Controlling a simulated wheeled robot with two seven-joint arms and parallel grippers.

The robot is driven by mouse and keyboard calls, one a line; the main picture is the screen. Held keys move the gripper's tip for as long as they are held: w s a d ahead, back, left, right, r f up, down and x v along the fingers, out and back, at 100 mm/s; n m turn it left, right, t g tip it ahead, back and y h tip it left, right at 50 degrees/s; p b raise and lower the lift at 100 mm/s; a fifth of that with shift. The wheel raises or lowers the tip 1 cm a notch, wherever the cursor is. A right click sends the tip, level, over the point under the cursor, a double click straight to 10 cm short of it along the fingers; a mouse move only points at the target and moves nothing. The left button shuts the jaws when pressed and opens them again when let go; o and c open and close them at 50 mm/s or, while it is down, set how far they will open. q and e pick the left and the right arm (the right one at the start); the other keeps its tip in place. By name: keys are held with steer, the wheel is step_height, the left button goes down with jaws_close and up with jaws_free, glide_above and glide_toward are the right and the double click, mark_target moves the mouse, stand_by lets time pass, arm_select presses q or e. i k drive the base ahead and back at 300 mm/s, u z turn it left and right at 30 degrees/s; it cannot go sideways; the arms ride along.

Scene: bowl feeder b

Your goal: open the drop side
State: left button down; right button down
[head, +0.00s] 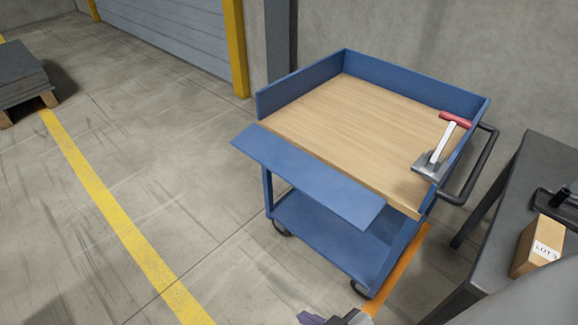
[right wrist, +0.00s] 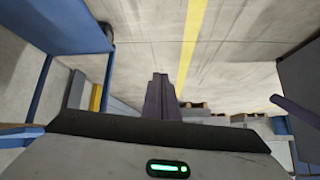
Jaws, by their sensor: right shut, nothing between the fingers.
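The blue trolley (head: 345,262) has a wooden deck (head: 345,115) with raised blue walls at the back and sides. Its drop side (head: 310,175) is a blue panel along the front edge; it is folded outward and down from the deck, close to level, and does not stand up as a wall. My right gripper (head: 318,319) only just shows at the bottom edge of the head view, below and apart from the trolley. In the right wrist view its purple fingers (right wrist: 160,98) are together with nothing between them. My left gripper is not seen in the head view.
A red-handled tool (head: 442,145) lies at the deck's right side, near the black push handle (head: 474,170). A dark table (head: 510,205) with a small box (head: 537,246) stands at the right. A pallet stack (head: 22,80) is far left. The floor left of the trolley is clear.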

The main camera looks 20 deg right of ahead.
mark_target(352, 202)
steer(key=z, duration=0.55)
steer(key=k, duration=0.65)
steer(key=z, duration=0.6)
steer(key=i, duration=1.05)
steer(key=u, duration=0.7)
